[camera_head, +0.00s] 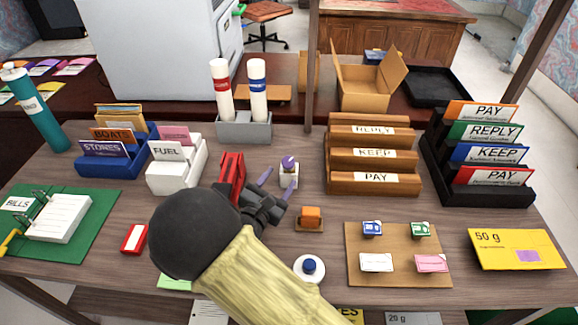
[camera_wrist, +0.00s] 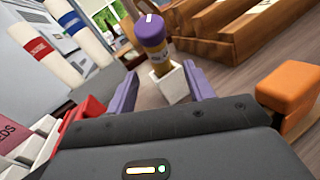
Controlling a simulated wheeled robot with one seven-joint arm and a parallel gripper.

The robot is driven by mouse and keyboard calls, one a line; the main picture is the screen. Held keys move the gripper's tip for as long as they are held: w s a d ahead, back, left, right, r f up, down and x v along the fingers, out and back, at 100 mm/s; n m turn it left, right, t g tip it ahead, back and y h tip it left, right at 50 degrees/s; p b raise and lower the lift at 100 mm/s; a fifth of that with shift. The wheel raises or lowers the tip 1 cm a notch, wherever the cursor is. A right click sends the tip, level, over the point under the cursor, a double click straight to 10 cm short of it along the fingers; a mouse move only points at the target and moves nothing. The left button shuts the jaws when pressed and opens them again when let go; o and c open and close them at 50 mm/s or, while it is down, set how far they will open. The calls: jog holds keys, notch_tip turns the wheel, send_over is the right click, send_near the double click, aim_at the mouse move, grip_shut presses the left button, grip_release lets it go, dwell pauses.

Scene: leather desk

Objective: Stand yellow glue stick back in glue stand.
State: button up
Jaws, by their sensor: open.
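The yellow glue stick (camera_wrist: 157,52) has a purple cap and stands upright in the small white glue stand (camera_wrist: 168,85). In the head view the cap of the glue stick (camera_head: 288,162) shows above the glue stand (camera_head: 288,179), at the middle of the desk. My gripper (camera_head: 273,183) is open, with purple fingers, just to the left of and in front of the stand. In the wrist view the fingers of my gripper (camera_wrist: 161,72) are spread to either side of the stand, apart from the glue stick. The stick's lower end is hidden inside the stand.
An orange block on a wooden base (camera_head: 309,217) stands close right of my gripper. A grey holder (camera_head: 243,132) with red- and blue-banded white tubes is behind. A wooden letter rack (camera_head: 372,165) stands to the right. A red stapler-like item (camera_head: 232,166) is partly hidden by my gripper.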

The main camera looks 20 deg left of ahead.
aim_at(289, 173)
jog(key=w, duration=0.4)
jog(key=w+d, duration=0.1)
jog(key=w, duration=0.1)
jog(key=shift+w, duration=0.15)
jog(key=shift+c, duration=0.2)
grip_shut()
notch_tip(289, 173, up, 10)
jog(key=shift+r+p, duration=0.1)
jog(key=shift+p, duration=0.4)
dwell(0.7)
